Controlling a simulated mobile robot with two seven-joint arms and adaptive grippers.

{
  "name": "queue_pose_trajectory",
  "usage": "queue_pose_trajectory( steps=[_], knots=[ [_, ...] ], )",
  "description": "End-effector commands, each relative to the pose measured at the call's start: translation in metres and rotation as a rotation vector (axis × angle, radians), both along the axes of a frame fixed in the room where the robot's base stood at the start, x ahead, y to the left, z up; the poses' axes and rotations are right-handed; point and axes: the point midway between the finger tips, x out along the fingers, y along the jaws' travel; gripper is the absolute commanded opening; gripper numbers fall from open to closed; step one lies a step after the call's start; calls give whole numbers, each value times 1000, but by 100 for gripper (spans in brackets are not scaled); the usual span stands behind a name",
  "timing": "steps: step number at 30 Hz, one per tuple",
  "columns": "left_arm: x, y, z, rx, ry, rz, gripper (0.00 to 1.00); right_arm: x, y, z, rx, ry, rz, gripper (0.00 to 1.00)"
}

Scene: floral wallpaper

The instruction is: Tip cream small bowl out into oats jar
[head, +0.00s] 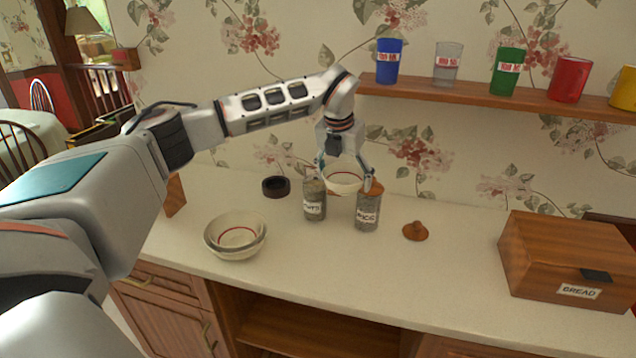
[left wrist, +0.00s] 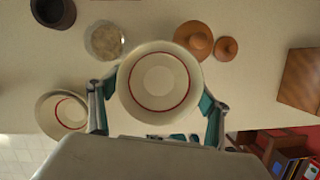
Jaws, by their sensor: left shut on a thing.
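My left gripper (head: 344,176) is shut on a cream small bowl (head: 343,186) with a red ring inside. In the left wrist view the bowl (left wrist: 158,82) sits between the fingers, its mouth facing the camera. I cannot tell any contents from its pale inside. The oats jar (head: 314,204) stands upright on the counter, just left of and below the held bowl in the head view. Its open top, with pale contents, shows in the left wrist view (left wrist: 106,41), beside the bowl and not under it. My right gripper is out of view.
A second jar (head: 367,213) with a brown lid stands close right of the oats jar. A loose brown lid (head: 415,232), a dark pot (head: 275,187), nested cream bowls (head: 223,247) and a bread box (head: 545,255) are on the counter. A cup shelf (head: 430,92) is behind.

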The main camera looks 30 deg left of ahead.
Motion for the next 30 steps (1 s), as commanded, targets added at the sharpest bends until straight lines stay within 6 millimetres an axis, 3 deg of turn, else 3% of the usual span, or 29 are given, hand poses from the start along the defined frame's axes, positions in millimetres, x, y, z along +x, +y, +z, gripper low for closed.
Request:
queue_pose_trajectory(
  steps=[7, 21, 30],
  knots=[
    [0, 0, 6, -1, -2, 1, 52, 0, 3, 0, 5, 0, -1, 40],
    [0, -1, 47, -2, -2, -1, 52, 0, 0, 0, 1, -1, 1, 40],
    [0, 0, 50, -1, 0, 0, 52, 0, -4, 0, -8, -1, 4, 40]
  ],
)
